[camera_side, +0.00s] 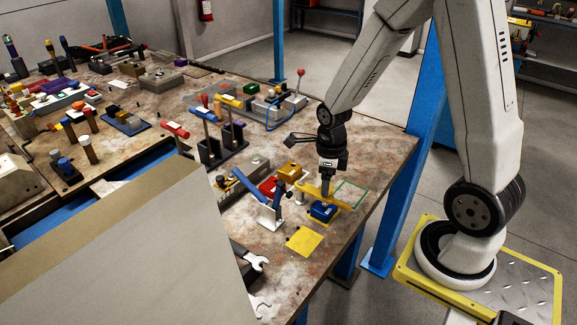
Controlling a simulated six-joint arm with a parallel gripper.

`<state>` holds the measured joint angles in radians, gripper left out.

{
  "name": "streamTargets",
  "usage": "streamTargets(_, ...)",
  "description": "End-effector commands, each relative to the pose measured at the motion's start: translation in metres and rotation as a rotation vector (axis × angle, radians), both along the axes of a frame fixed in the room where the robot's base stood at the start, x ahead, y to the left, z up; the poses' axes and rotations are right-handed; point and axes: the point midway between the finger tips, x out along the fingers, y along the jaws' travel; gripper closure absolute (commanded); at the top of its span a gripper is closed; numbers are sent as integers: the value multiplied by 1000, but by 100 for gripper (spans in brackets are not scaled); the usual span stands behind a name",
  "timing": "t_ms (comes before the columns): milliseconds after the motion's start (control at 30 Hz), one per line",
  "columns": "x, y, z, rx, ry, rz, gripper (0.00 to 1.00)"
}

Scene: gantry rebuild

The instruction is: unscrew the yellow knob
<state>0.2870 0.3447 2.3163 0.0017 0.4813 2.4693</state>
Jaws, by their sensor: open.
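A yellow knob with spread arms (343,203) sits at a blue block (322,213) near the table's right edge. My gripper (327,186) points down right above the knob, at its middle. The jaws are open; at this size I cannot tell whether they touch the knob or stand around its hub. The gripper's lower end hides part of the knob's centre. A dark forked part sticks out to the left of my wrist.
A blue-handled clamp (268,208) stands close left of the knob, with a yellow-topped block (290,170) behind it. A flat yellow square (304,241) and a green outline (350,194) mark the table. A large tan panel (130,260) covers the near left.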

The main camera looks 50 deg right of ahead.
Motion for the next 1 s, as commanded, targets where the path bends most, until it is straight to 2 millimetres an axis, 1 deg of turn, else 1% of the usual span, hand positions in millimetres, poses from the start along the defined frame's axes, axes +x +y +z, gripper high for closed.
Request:
streamTargets(33,0,0,-4,1,1,0,17)
streamTargets(200,0,0,-11,1,0,0,17)
streamTargets(533,0,0,-12,-1,-1,0,17)
streamTargets(567,0,0,-12,-1,-1,0,23)
streamTargets(600,0,0,-12,-1,-1,0,36)
streamTargets(667,0,0,-12,-1,-1,0,55)
streamTargets(700,0,0,-12,-1,-1,0,68)
streamTargets(767,0,0,-12,-1,-1,0,87)
streamTargets(800,0,0,-12,-1,-1,0,99)
streamTargets(1000,0,0,-12,-1,-1,8,99)
